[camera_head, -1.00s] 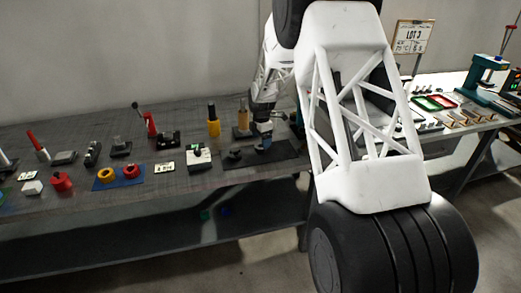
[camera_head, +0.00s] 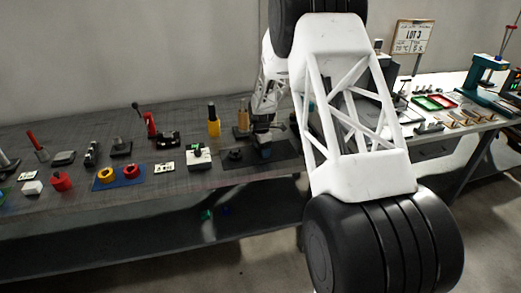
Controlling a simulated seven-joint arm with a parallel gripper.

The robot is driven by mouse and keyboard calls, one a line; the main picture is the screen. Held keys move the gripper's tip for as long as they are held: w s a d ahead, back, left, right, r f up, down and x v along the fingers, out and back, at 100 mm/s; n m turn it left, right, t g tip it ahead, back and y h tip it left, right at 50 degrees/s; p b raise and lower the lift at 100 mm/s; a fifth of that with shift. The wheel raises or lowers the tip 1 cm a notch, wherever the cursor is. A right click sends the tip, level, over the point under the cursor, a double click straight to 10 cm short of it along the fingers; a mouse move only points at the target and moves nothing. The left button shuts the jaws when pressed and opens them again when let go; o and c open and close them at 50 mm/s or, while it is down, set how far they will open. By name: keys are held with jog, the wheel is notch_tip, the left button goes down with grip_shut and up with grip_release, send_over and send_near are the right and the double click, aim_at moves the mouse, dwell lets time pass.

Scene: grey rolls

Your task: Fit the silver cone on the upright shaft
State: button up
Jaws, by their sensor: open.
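My gripper (camera_head: 264,148) is low over the dark mat (camera_head: 232,169) at the right part of the grey bench. Its fingers are small and dark here, but it reads as open. A small dark grey piece (camera_head: 235,154) sits on the mat just left of my gripper; I cannot tell whether it is the silver cone. A tan upright post (camera_head: 243,114) on a dark base stands behind the mat and may be the shaft. Whatever lies directly under or behind my gripper is hidden.
A blue mat (camera_head: 131,182) holds yellow and red rings. My white arm link hides the bench's right end. A second table (camera_head: 462,128) holds trays.

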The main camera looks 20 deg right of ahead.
dwell(0.5)
jog(key=c, duration=1.2)
jog(key=shift+o, duration=0.2)
jog(key=shift+r, duration=0.25)
jog(key=shift+r, duration=0.55)
notch_tip(320, 180, up, 2)
jog(key=s+a+r, duration=0.1)
jog(key=s, duration=1.5)
jog(key=shift+a+r, duration=0.2)
jog(key=shift+w+r, duration=0.1)
jog(key=shift+w, duration=0.05)
